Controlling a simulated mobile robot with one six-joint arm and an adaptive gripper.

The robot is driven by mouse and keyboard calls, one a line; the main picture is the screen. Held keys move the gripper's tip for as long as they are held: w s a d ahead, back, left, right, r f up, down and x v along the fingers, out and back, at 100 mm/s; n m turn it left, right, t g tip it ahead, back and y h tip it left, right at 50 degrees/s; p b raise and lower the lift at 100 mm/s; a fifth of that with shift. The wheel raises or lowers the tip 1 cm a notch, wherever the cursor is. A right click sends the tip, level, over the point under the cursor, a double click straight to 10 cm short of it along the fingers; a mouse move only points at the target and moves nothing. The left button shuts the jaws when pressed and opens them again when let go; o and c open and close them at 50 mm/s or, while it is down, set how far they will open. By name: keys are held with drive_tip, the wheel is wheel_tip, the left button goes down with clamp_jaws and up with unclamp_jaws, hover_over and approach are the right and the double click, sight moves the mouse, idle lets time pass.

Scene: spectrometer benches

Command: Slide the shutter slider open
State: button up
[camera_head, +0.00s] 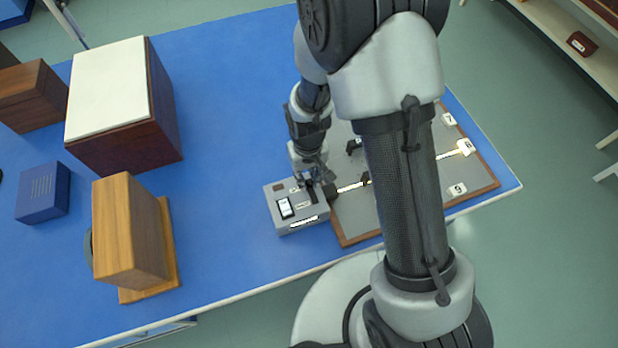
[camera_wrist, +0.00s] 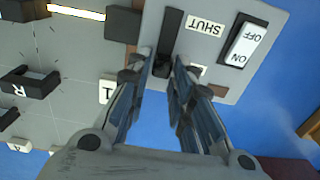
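The grey shutter box (camera_head: 283,222) stands on the blue bench at the left edge of a grey board. In the wrist view its face (camera_wrist: 223,83) shows a dark slot (camera_wrist: 172,30) with a label reading SHUT beside it. A small dark slider knob (camera_wrist: 163,68) is at the slot's lower end in that view. My gripper (camera_wrist: 164,58) is partly open, its fingertips either side of the slot and knob. I cannot tell whether they touch the knob. A second label is partly hidden by the right finger. In the head view my gripper (camera_head: 313,181) is over the box.
A rocker switch marked ON and OFF (camera_wrist: 246,42) sits beside the slot. The grey board (camera_head: 358,222) carries dark mounts, numbered tags and a bright strip. A wooden block (camera_head: 128,230), a white-topped box (camera_head: 107,85) and a blue box (camera_head: 42,192) stand left. Bare blue bench lies between.

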drive_tip(key=shift+o, duration=1.4)
drive_tip(key=shift+s+d, duration=0.1)
drive_tip(key=shift+s, duration=0.1)
wheel_tip(320, 180, up, 12)
wheel_tip(320, 180, up, 13)
drive_tip(key=m+t, duration=0.2)
hover_over(309, 180)
drive_tip(key=s+d, duration=0.5)
drive_tip(key=d, duration=0.1)
drive_tip(key=s+d+r+t, duration=0.1)
drive_tip(key=s+d+r, duration=0.1)
drive_tip(key=s, duration=0.3)
drive_tip(key=s+d+r+m+t, duration=0.1)
drive_tip(key=s+d+r, duration=0.2)
drive_tip(key=s, duration=0.3)
drive_tip(key=shift+d+r+b, duration=0.2)
drive_tip(key=shift+r+b, duration=0.1)
drive_tip(key=shift+r, duration=0.2)
